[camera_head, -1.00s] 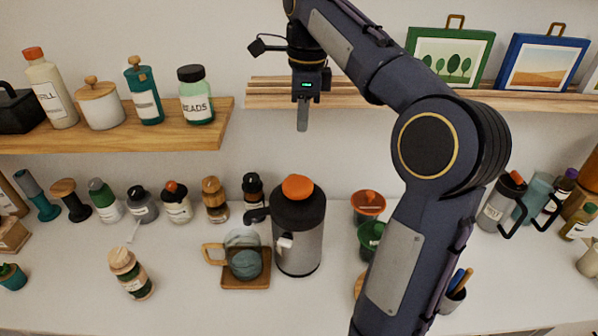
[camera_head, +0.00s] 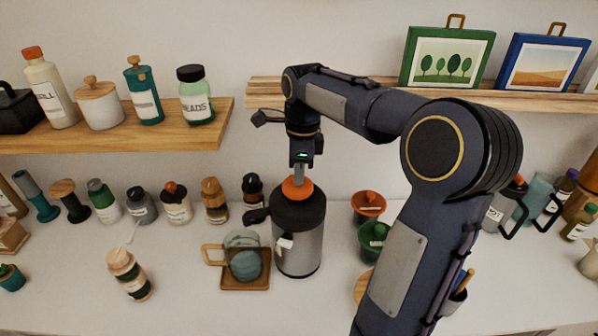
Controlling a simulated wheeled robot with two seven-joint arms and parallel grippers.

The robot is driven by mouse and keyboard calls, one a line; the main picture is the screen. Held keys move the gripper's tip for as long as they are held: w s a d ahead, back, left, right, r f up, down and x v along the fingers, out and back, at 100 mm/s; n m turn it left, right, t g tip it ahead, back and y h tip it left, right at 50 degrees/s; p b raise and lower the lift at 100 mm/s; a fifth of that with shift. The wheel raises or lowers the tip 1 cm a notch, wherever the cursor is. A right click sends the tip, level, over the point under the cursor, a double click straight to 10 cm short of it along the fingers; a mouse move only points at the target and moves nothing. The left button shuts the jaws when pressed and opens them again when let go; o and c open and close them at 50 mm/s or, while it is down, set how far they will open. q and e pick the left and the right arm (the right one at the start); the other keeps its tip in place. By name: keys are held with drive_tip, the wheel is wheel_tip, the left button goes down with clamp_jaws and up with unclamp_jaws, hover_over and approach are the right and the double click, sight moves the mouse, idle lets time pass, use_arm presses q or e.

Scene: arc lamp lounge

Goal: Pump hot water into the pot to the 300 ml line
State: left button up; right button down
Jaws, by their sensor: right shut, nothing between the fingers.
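The pump flask (camera_head: 299,243) is a grey cylinder with a black top, a black spout to the left and an orange pump button (camera_head: 297,190). The glass pot (camera_head: 243,259) stands left of it under the spout, on a square wooden tray (camera_head: 246,284), with a wooden handle to its left. The lower part of the pot looks bluish; its 300 ml line is too small to make out. My right gripper (camera_head: 299,177) is shut and empty, pointing down with its tips at the orange button, seemingly touching it. My left gripper is out of view.
Several bottles and jars line the wall left of the flask. A labelled bottle (camera_head: 129,274) stands nearer the front. An orange pot (camera_head: 369,206) and a green pot (camera_head: 372,239) stand right of the flask. Two wall shelves hang above. The front middle counter is clear.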

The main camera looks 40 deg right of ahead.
wheel_tip(320, 180, down, 2)
drive_tip(key=shift+f+b, duration=0.1)
drive_tip(key=shift+b, duration=0.4)
drive_tip(key=shift+s, duration=0.1)
drive_tip(key=shift+a+f, duration=0.1)
idle(0.4)
